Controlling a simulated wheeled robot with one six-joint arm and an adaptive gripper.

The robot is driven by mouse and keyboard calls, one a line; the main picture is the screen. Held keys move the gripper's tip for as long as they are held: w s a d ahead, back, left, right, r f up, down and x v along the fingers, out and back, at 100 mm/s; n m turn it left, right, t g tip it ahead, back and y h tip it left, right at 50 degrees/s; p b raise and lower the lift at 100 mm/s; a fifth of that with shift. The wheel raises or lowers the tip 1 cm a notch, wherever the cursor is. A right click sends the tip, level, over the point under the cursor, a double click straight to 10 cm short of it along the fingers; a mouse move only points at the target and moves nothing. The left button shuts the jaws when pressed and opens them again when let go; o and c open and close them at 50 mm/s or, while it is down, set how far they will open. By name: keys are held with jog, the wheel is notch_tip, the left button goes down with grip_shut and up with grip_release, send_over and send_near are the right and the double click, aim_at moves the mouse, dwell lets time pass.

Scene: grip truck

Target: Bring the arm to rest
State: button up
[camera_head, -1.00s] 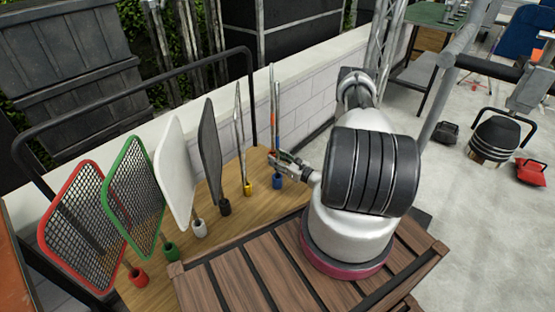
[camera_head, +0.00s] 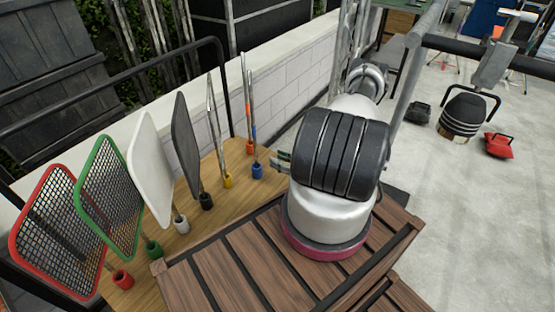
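My arm (camera_head: 340,155) stands on the slatted wooden platform and is folded, with its dark ribbed link towards the camera. My gripper (camera_head: 282,160) shows only as a small part at the left edge of that link, beside the blue-based pole. The rest of it is hidden behind the arm. Whether its fingers are open or shut cannot be seen, and nothing held is visible.
Several coloured-base paddles stand on a wooden shelf to the left: a red mesh one (camera_head: 60,232), a green mesh one (camera_head: 108,195), a white one (camera_head: 150,168) and a black one (camera_head: 186,145). A red weight (camera_head: 499,146) lies on the open floor at right.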

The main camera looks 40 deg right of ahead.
dwell(0.3)
jog(key=s+a+n+g+y, duration=0.2)
jog(key=s+a+g+y, duration=0.2)
jog(key=s+a, duration=0.3)
jog(key=s+a+r+n+g+y, duration=0.2)
jog(key=s+r+n+g+y, duration=0.3)
jog(key=r+n+g, duration=0.4)
jog(key=s+d+r+n+g+h, duration=0.2)
jog(key=r+n+h, duration=0.25)
jog(key=r, duration=0.45)
jog(key=s+d+r+n+g+h, duration=0.1)
jog(key=s+r+n+g+h, duration=0.2)
jog(key=r+n, duration=0.35)
jog(key=s+d+r+n+g+h, duration=0.2)
jog(key=r+n+h, duration=0.15)
jog(key=r, duration=0.65)
jog(key=a+r+n+t+h, duration=0.2)
jog(key=a+r+n+t, duration=0.1)
jog(key=r, duration=0.5)
jog(key=a+r+n+t+h, duration=0.2)
jog(key=a+r+n+t, duration=0.1)
jog(key=r, duration=0.4)
jog(key=shift+s+a+r+t, duration=0.3)
jog(key=shift+a+r+t, duration=0.1)
jog(key=shift+a+t, duration=0.3)
